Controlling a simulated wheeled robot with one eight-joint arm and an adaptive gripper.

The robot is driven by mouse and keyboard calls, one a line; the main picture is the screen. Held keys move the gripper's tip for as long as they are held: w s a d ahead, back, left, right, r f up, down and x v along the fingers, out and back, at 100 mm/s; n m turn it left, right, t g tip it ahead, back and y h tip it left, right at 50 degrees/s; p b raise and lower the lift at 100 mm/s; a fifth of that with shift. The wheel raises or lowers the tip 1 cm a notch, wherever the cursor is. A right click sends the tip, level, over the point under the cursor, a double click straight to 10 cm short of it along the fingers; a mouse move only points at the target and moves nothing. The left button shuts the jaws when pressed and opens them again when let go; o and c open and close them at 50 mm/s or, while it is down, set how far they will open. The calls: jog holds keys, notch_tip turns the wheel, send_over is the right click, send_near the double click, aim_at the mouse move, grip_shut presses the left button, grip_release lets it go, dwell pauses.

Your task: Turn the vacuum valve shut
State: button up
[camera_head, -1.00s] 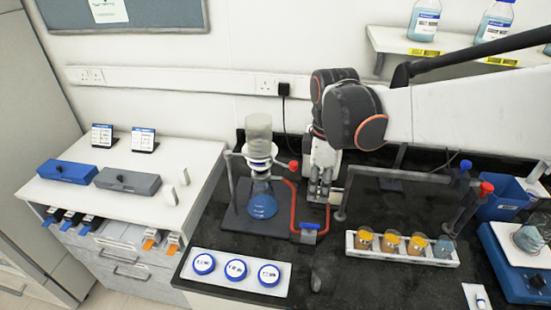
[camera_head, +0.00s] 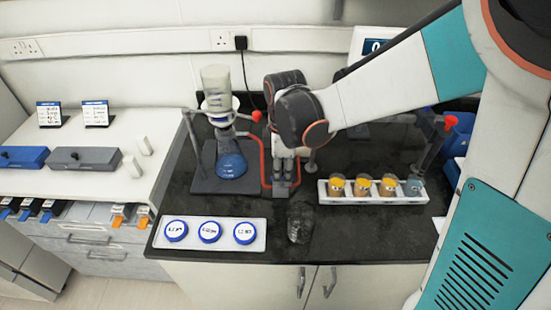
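The filter flask (camera_head: 231,165) with blue liquid stands on a dark stand base (camera_head: 205,182), under a pale funnel (camera_head: 215,85). A red hose (camera_head: 262,160) runs from beside the flask down to the valve's place. My gripper (camera_head: 285,187) points down at the lower end of this hose, just right of the stand base. The blue-handled valve is hidden or too small to make out behind my fingers. I cannot tell whether the fingers touch it, or whether they are open or shut.
A white rack (camera_head: 350,197) with several capped jars stands close to the right of my gripper. A white tray (camera_head: 210,220) with three blue-rimmed round lids lies in front. A clear glass object (camera_head: 299,226) stands at the bench's front. A red-tipped post (camera_head: 437,135) rises at the right.

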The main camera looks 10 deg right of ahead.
jog(key=shift+f, duration=0.4)
jog(key=shift+c, duration=0.2)
grip_shut()
